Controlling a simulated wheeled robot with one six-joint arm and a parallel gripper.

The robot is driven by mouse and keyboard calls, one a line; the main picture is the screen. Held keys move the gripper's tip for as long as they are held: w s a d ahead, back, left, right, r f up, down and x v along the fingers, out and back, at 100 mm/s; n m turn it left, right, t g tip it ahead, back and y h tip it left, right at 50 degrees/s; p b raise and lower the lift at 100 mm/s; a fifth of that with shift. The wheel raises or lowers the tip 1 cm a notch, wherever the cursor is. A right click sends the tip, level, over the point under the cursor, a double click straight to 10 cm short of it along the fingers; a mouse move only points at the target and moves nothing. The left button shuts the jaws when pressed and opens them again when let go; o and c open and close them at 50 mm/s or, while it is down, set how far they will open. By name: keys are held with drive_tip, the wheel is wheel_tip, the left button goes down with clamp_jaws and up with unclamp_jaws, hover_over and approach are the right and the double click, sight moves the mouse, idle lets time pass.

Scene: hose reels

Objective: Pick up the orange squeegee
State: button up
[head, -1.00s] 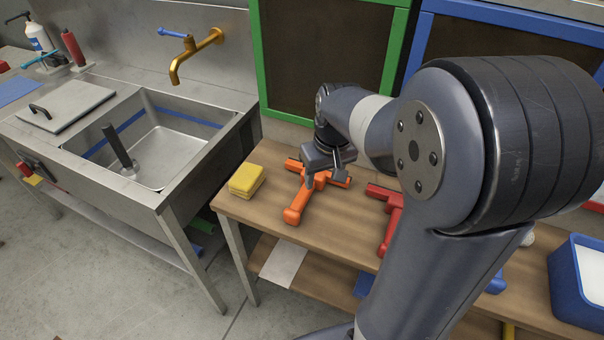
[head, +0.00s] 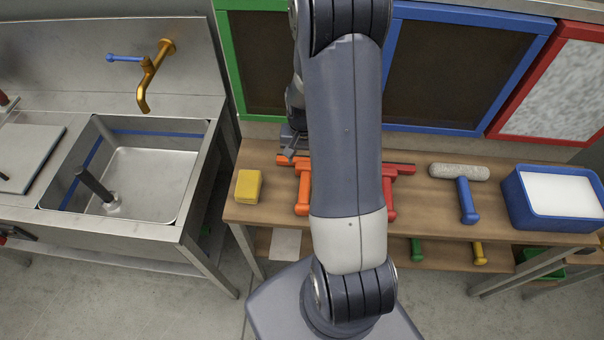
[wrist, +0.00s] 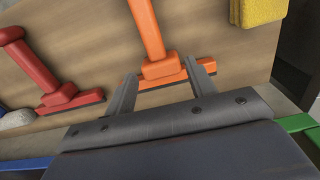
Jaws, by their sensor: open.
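The orange squeegee (head: 304,195) lies on the wooden table, partly hidden behind my arm in the head view. In the wrist view its handle (wrist: 148,30) points away and its crossbar lies near my gripper. My gripper (wrist: 160,70) is open and empty. Its fingers appear on either side of the block where handle and crossbar join, with the right finger overlapping the crossbar. I cannot tell if they touch it or how high they are. In the head view, part of my gripper shows at the squeegee's far end, left of my arm.
A yellow sponge (head: 248,187) lies left of the squeegee, and a red squeegee (head: 390,200) lies close on its right. A blue-handled roller (head: 466,198) and a blue tub (head: 562,228) are farther right. Framed panels stand behind the table; a steel sink (head: 150,185) is left.

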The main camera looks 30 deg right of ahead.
sight(306, 174)
wheel_tip(306, 174, down, 5)
drive_tip(key=b, duration=0.2)
drive_tip(key=shift+r+b, duration=0.2)
drive_tip(key=shift+b, duration=0.1)
drive_tip(key=shift+d+f+b, duration=0.25)
drive_tip(key=shift+f+b, duration=0.5)
drive_tip(key=shift+f, duration=0.55)
drive_tip(key=shift+d+f+b, duration=0.2)
drive_tip(key=shift+f+b, duration=0.55)
drive_tip(key=shift+f, duration=0.55)
drive_tip(key=shift+r, duration=0.1)
drive_tip(key=c, duration=1.1)
